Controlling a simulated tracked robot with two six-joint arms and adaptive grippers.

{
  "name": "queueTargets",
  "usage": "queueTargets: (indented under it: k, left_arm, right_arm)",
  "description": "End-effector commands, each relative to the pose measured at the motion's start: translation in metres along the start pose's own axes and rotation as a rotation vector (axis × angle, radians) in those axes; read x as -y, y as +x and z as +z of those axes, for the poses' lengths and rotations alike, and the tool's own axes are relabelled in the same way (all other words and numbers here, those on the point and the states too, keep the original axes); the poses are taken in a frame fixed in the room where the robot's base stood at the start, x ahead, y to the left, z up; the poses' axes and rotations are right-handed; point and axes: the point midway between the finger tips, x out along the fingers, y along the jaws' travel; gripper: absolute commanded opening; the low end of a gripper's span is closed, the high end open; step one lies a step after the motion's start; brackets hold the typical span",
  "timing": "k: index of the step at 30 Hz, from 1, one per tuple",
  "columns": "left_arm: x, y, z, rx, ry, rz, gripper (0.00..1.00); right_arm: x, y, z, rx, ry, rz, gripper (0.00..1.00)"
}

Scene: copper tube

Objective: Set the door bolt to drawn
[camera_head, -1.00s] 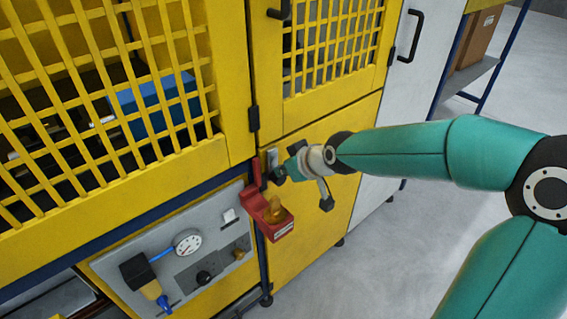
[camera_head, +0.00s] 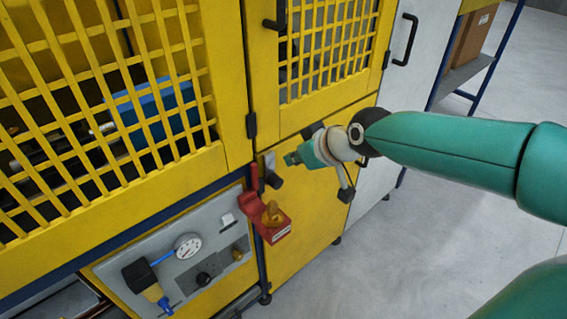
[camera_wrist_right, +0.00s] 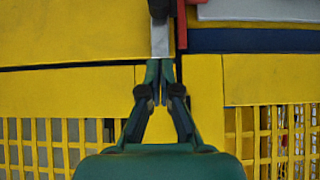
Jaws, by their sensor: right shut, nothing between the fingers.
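The door bolt shows in the head view as a small grey plate (camera_head: 269,160) with a dark knob (camera_head: 273,180) at its lower end, at the left edge of the lower yellow door (camera_head: 312,205). In the right wrist view the grey plate (camera_wrist_right: 160,42) is straight ahead, with the dark knob (camera_wrist_right: 158,9) at the top edge. My right gripper (camera_head: 290,159) is shut and empty, just right of the plate and apart from the knob. Its closed fingertips (camera_wrist_right: 159,66) point at the plate's near end. I cannot tell the bolt's exact position. My left gripper is out of view.
A red bracket (camera_head: 256,200) with a brass-coloured piece sits just left of and below the knob. A grey panel (camera_head: 150,250) with a gauge (camera_head: 187,246) is lower left. Yellow mesh doors (camera_head: 318,50) are above. Open floor (camera_head: 440,215) lies to the right.

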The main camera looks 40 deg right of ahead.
Motion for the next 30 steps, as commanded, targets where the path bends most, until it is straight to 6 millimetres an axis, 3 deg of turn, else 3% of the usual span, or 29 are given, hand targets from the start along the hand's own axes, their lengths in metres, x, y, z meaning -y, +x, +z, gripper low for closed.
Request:
queueTargets:
  k: [3,9,30]
  left_arm:
    - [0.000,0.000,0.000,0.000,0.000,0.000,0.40]
    - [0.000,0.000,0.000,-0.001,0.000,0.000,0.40]
    - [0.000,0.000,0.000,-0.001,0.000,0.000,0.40]
  right_arm:
    - [-0.001,-0.020,-0.001,-0.004,0.000,0.002,0.00]
    - [-0.001,-0.034,-0.001,-0.002,0.000,0.001,0.00]
    - [-0.002,-0.036,0.000,-0.002,0.002,0.004,0.00]
